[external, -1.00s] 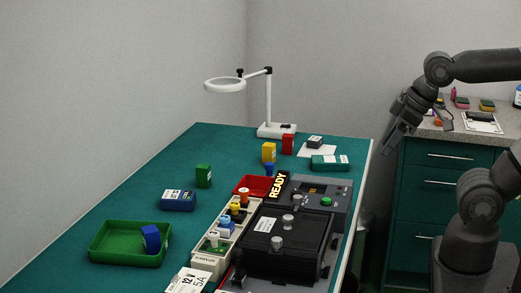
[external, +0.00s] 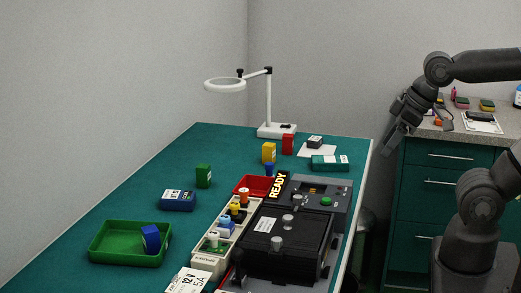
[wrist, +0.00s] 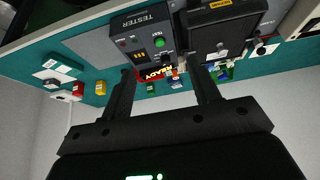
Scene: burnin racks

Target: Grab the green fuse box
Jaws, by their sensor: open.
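An upright green box (external: 203,176) stands on the teal table, left of the lamp base. A green block in the wrist view (wrist: 150,88) looks like the same one. A flatter teal-green box with a white label (external: 330,162) lies near the table's far right edge; it appears at the left of the wrist view (wrist: 62,68). I cannot tell for certain which is the fuse box. My gripper (external: 388,145) is open and empty, in the air beyond the table's right edge and apart from both. Its two spread fingers show in the wrist view (wrist: 163,80).
A tester (external: 320,192) with a black lid (external: 285,240) fills the table's right front. A fuse strip (external: 212,259), red bin (external: 243,188), blue box (external: 178,200) and green tray (external: 112,255) stand left of it. Yellow (external: 268,152) and red (external: 288,144) boxes stand near the lamp (external: 268,105).

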